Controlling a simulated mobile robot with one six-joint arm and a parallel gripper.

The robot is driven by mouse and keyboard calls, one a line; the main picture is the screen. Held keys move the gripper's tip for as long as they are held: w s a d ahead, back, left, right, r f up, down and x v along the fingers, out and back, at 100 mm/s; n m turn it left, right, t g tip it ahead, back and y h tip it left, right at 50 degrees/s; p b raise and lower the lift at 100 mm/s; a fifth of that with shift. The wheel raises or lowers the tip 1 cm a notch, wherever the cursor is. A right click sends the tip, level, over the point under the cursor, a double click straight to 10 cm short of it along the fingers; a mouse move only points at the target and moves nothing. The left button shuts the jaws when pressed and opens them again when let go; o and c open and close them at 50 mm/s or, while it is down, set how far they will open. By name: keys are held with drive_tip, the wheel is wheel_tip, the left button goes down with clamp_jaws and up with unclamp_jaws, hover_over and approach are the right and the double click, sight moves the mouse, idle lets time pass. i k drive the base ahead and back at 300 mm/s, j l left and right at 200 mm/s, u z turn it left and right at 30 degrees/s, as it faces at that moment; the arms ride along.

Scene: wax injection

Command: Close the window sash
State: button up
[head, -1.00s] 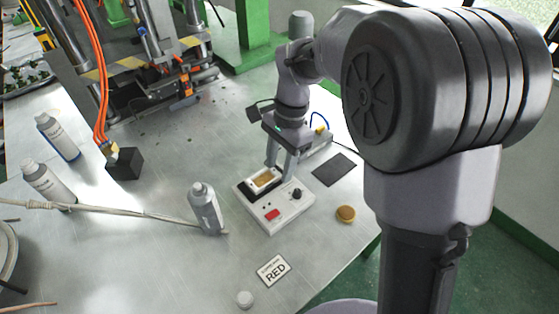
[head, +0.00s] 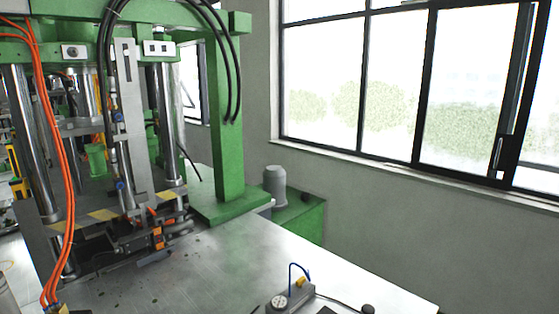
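The window (head: 365,75) is in the wall at the upper right of the head view, with dark frames and bright panes. Near the picture's right edge, a thick dark upright of the sash (head: 516,95) carries a dark handle (head: 501,152). A narrow strip of glass shows beside this upright, and the window runs out of the picture on the right. I cannot tell how far the sash stands open. My gripper is not in this view.
A metal worktable (head: 225,262) fills the lower part. A green-framed press (head: 228,120) with orange hoses (head: 62,150) stands at the left. A gauge (head: 279,301) with a blue hose sits at the table's front. Bare grey wall (head: 400,215) lies below the window.

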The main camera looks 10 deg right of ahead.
sight(508, 149)
drive_tip(key=z, duration=1.45)
